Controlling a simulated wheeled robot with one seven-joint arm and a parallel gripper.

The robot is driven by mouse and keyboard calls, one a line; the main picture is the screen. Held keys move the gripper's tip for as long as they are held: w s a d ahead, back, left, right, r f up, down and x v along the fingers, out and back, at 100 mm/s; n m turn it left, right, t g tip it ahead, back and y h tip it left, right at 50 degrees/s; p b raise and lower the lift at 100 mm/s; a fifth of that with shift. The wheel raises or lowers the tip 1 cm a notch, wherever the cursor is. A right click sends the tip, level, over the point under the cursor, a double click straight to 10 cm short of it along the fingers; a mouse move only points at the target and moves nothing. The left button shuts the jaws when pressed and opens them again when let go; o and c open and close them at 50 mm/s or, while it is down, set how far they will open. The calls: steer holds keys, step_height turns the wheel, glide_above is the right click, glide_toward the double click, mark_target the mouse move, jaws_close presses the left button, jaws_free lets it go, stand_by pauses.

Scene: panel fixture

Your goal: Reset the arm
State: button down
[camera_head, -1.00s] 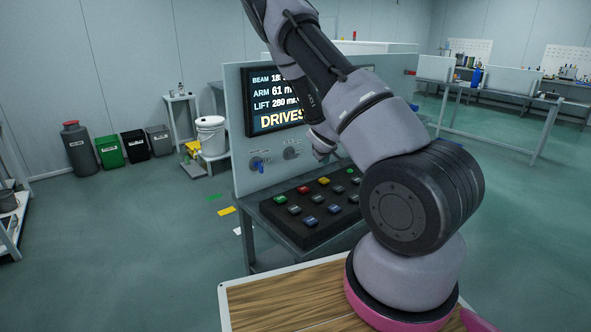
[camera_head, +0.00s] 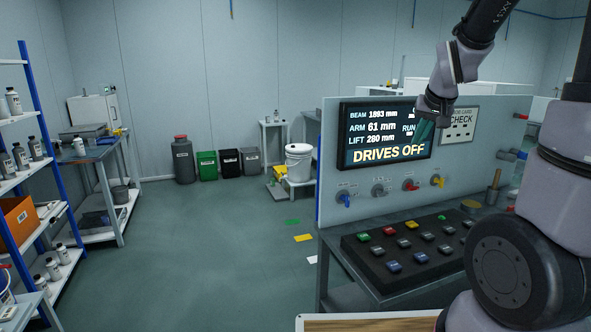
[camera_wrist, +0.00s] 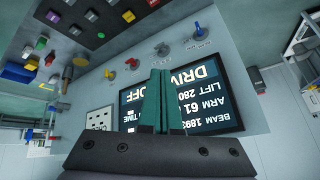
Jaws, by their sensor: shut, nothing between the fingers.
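My gripper (camera_head: 424,132) is at the end of my raised arm, in front of the screen's right part in the head view. Its teal fingers (camera_wrist: 160,78) are together and hold nothing in the wrist view. The screen (camera_head: 372,134) reads "DRIVES OFF", "ARM 61 mm" and "LIFT 280 mm"; the gripper hides part of its right side. The screen also shows, upside down, in the wrist view (camera_wrist: 215,98). I cannot tell the exact gap between fingertips and panel.
Coloured knobs (camera_head: 410,185) sit below the screen. A black button box (camera_head: 405,258) stands on the console shelf. A check card (camera_head: 459,124) is right of the screen.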

steer(key=s+a+r, duration=0.2)
steer(key=s+r, duration=0.1)
steer(key=s, duration=0.4)
steer(key=s+a+r+y, duration=0.1)
steer(key=s+a+r, duration=0.2)
steer(key=s, duration=0.3)
steer(key=s+a+r+y, duration=0.1)
steer(key=s+a+r, duration=0.2)
steer(key=s, duration=0.4)
steer(key=shift+s+r+m, duration=0.3)
steer(key=shift+r+m, duration=0.1)
steer(key=shift+r, duration=0.15)
steer(key=shift+d, duration=0.1)
